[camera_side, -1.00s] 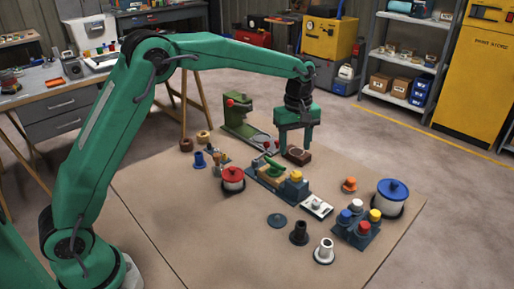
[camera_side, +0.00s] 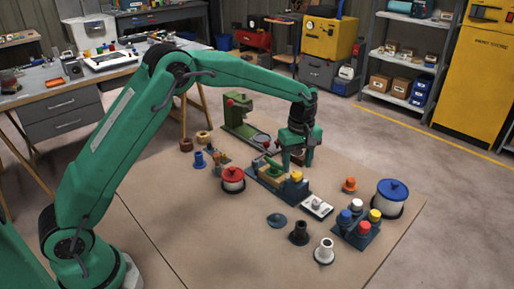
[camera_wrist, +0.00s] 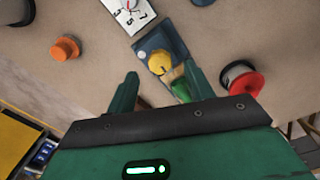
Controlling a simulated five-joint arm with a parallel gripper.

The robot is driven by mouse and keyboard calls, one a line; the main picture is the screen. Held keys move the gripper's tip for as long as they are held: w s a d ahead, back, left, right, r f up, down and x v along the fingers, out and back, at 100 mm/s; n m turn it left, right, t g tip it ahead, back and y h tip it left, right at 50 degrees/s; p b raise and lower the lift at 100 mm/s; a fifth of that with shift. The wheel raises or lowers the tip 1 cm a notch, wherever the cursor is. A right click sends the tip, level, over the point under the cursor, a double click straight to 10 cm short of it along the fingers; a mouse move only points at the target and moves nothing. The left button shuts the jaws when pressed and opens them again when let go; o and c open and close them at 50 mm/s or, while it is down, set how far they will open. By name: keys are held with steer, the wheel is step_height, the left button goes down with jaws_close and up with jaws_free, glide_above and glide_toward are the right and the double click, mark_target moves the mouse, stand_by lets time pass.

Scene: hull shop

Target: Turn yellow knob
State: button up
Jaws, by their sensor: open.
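The yellow knob (camera_side: 296,175) sits on a dark blue block (camera_side: 290,193) at the right end of a fixture on the work board. In the wrist view the knob (camera_wrist: 158,64) shows a dark pointer mark, and its blue block (camera_wrist: 172,38) lies just beyond the fingertips. My gripper (camera_side: 297,164) hangs just above and behind the knob in the side view, pointing down. In the wrist view my gripper (camera_wrist: 161,76) has its two fingers apart, with the knob between and slightly ahead of the tips. Nothing is held.
A green lever (camera_side: 274,165) is close left of the knob. A white dial plate (camera_side: 316,207) lies at its right. A red-lidded pot (camera_side: 232,179), an orange knob (camera_side: 349,185), and a blue-lidded pot (camera_side: 391,197) stand around.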

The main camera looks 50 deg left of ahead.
mark_target(296, 174)
steer(key=shift+f, duration=1.6)
steer(key=shift+c, duration=0.4)
steer(key=c, duration=0.9)
